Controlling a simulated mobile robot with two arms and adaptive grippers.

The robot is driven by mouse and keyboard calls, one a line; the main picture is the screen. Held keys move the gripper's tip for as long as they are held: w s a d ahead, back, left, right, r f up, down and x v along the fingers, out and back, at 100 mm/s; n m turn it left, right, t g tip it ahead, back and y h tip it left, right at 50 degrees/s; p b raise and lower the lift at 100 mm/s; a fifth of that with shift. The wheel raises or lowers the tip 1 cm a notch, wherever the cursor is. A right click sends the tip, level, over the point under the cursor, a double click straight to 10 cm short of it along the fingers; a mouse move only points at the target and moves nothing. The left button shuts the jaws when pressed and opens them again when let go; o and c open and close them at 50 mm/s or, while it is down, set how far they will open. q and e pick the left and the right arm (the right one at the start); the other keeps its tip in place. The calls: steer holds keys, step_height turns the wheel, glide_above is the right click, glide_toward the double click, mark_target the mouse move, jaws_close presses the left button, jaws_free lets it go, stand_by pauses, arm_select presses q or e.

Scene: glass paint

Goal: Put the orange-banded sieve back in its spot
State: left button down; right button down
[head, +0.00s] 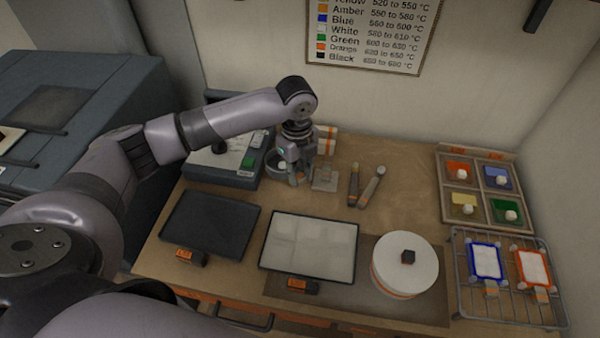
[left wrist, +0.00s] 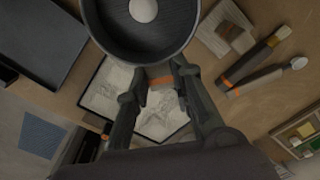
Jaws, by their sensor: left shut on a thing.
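My left gripper (head: 297,172) is low over the back of the table. In the left wrist view my left gripper (left wrist: 160,78) is shut on a short part with an orange band, which appears to be the handle of the orange-banded sieve (left wrist: 110,35). The sieve is a round, dark grey bowl, cut off by the top edge of that view. A white ball (left wrist: 143,10) shows within its outline. In the head view the sieve (head: 274,170) shows just left of the fingers, partly hidden. I cannot tell whether it touches the surface below. My right gripper is not in view.
A grey box (head: 225,172) stands close on the left. Two brushes or tools (head: 366,186) lie to the right. In front are a dark tray (head: 208,224), a white panel (head: 308,246) and a round white turntable (head: 404,264). A paint tray (head: 447,210) and wire rack (head: 508,308) stand right.

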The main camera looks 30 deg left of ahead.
mark_target(288, 187)
arm_select(q)
steer(key=a+m, duration=0.1)
steer(key=m, duration=0.1)
steer(key=w+a+f+m+p, duration=0.1)
steer(key=m, duration=0.1)
steer(key=w+m+p, duration=0.1)
steer(key=m, duration=0.1)
steer(key=shift+a+f+m, duration=0.35)
steer(key=shift+a+m, duration=0.05)
steer(key=m, duration=0.1)
steer(key=a+f+m+p, duration=0.1)
steer(key=m, duration=0.1)
steer(key=shift+w+a+f, duration=0.2)
steer(key=shift+w+a, duration=0.1)
steer(key=shift+w, duration=0.05)
steer(key=shift+f+m+b, duration=0.3)
steer(key=shift+f+m, duration=0.1)
steer(key=shift+f, duration=0.05)
step_height(288, 187, down, 4)
steer(key=b, duration=0.4)
steer(key=shift+p, duration=0.35)
steer(key=shift+f, duration=0.6)
